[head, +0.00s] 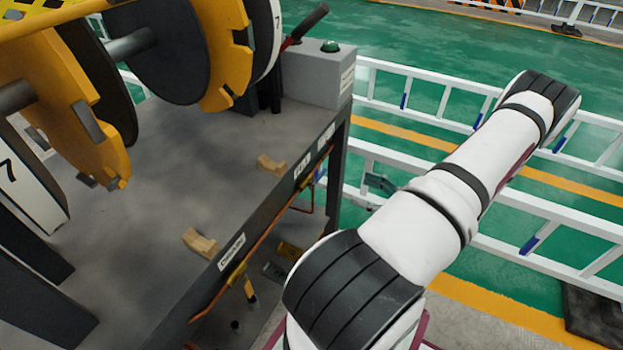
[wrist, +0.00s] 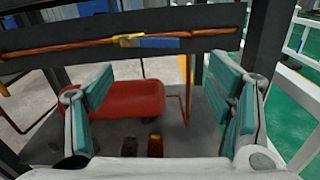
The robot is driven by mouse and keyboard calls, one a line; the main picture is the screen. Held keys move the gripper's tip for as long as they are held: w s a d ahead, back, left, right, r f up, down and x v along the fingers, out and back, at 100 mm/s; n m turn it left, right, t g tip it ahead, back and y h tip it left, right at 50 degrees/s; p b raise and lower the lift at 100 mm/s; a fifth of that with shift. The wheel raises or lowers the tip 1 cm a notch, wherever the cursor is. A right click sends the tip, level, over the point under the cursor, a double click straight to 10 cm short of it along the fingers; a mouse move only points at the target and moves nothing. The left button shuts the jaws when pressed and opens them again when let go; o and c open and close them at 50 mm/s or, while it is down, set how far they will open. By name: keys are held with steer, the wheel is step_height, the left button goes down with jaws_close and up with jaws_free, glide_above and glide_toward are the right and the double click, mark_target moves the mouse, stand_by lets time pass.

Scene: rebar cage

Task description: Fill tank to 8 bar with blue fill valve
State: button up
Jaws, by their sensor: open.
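A blue valve lever (wrist: 158,43) lies along a copper pipe (wrist: 60,50) on the dark frame beam in the wrist view, beside a yellow part (wrist: 128,41). A red tank (wrist: 130,99) lies below and behind the beam, partly covered by my left finger. My gripper (wrist: 160,106) is open and empty, with its teal-padded fingers spread on either side of the tank's right part. The blue lever appears above the gap between the fingers, apart from them. No readable pressure gauge shows.
In the head view, a grey bench (head: 150,175) carries yellow reel wheels (head: 75,110), wooden blocks (head: 200,243) and a grey box with a green button (head: 331,46). A yellow handle (head: 237,275) is on the pipe at its edge. White railings (head: 440,75) stand behind my arm.

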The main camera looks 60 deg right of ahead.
mark_target(322, 175)
steer(key=w, duration=0.4)
steer(key=w+b, duration=0.1)
steer(key=w, duration=0.4)
steer(key=w+a+b, duration=0.1)
steer(key=w, duration=0.3)
steer(key=shift+w+a, duration=0.1)
steer(key=shift+w, duration=0.25)
steer(key=shift+c, duration=0.3)
steer(key=c, duration=1.6)
steer(key=shift+c, duration=0.2)
